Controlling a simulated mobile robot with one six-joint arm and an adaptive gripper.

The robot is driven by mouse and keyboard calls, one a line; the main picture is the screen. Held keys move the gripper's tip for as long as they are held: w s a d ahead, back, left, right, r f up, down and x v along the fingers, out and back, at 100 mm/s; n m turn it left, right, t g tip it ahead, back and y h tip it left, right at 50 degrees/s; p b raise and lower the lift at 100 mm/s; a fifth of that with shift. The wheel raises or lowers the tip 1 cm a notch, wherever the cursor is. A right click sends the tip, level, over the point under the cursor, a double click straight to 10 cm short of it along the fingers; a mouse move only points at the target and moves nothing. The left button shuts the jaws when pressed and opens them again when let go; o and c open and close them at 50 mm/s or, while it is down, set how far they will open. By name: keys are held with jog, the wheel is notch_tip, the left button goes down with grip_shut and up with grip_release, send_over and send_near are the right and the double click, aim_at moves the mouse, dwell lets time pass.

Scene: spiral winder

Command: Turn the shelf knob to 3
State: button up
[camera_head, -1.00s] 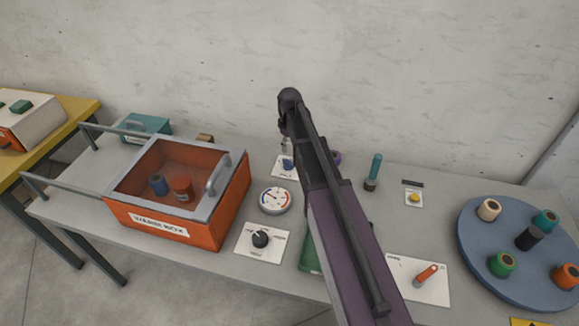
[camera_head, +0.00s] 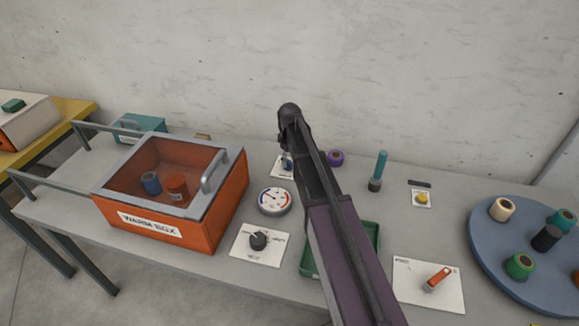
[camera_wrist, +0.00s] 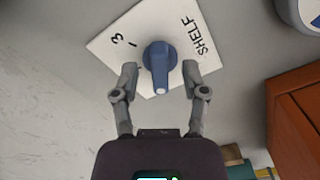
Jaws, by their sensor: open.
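The blue shelf knob (camera_wrist: 160,62) sits on a white plate (camera_wrist: 112,62) marked SHELF in the wrist view. A 3 and what looks like a 1 are printed left of the knob. The knob's raised bar runs down the picture, with its pale end at the bottom. My gripper (camera_wrist: 160,74) is open, one finger on each side of the knob, with a gap showing on both sides. In the head view the plate (camera_head: 279,171) and the blue knob (camera_head: 287,162) show partly behind my arm. My fingertips are hard to make out there.
The orange warm box (camera_head: 170,225) stands left of the plate, and a round gauge (camera_head: 275,200) in front of it. A black knob (camera_head: 258,240), green tray (camera_head: 368,240), orange lever (camera_head: 438,278) and blue turntable (camera_head: 490,250) are also on the table. The wall is behind.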

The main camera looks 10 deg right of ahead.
jog(key=shift+f+b, duration=0.3)
jog(key=shift+f, duration=0.25)
grip_shut()
